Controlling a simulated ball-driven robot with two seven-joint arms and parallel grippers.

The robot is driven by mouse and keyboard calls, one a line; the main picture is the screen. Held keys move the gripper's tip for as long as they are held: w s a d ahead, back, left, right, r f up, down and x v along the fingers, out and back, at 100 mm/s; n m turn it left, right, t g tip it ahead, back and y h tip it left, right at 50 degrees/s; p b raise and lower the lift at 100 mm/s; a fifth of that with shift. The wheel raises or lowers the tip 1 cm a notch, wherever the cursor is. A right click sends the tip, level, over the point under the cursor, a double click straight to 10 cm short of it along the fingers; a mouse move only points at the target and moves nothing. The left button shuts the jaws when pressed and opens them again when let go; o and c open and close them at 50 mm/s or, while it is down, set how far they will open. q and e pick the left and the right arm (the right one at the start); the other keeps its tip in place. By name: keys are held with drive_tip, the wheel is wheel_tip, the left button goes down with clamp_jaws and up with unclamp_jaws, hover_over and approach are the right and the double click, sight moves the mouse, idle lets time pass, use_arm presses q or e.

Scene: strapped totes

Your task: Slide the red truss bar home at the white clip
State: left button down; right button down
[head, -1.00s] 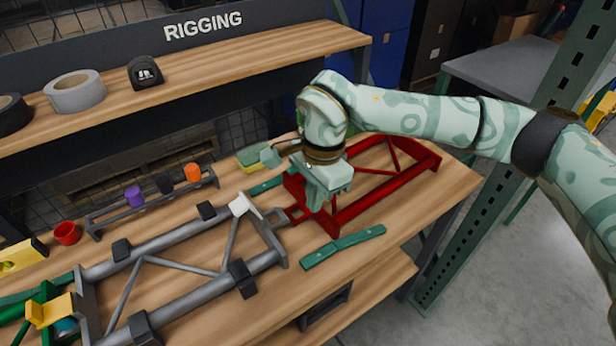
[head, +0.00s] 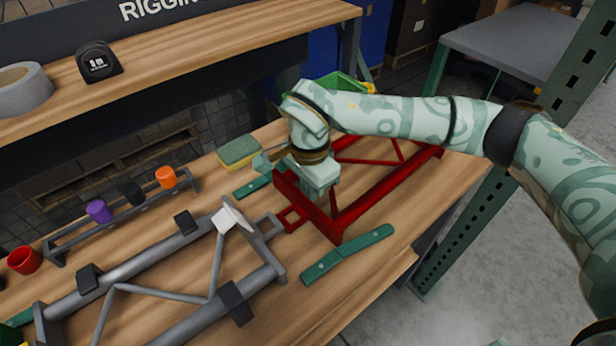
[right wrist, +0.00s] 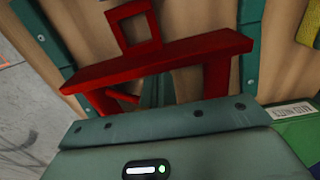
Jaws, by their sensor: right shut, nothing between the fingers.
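The red truss bar (head: 375,197) lies on the bench, its end plate and square tongue (head: 291,217) facing the grey truss (head: 130,268). The tongue is close to the grey truss's end plate; I cannot tell whether they touch. The white clip (head: 226,217) sits on the grey truss's corner near that end. My right gripper (head: 322,192) is shut and empty, pointing down just behind the red end plate, inside the red frame. Its fingertips are partly hidden. In the right wrist view the red end plate (right wrist: 160,60) crosses ahead, with the tongue beyond it. My left gripper is out of view.
Green flat strips (head: 346,254) lie on both sides of the joint. A green-yellow sponge (head: 239,151) and a rack with coloured pieces (head: 118,222) stand behind. A green bin (head: 340,86) is at the back. The front right of the bench is clear.

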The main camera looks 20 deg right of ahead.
sight(295, 208)
drive_tip(key=shift+f, duration=0.45)
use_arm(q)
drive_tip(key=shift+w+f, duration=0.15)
use_arm(e)
drive_tip(key=a, duration=0.1)
drive_tip(key=s+a+p, duration=0.1)
drive_tip(key=a, duration=0.1)
drive_tip(key=shift+s+a+r, duration=0.1)
drive_tip(key=shift+a+r, duration=0.1)
drive_tip(key=shift+a+f, duration=0.1)
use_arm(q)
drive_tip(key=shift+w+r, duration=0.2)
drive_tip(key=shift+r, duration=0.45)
use_arm(e)
drive_tip(key=shift+f, duration=0.1)
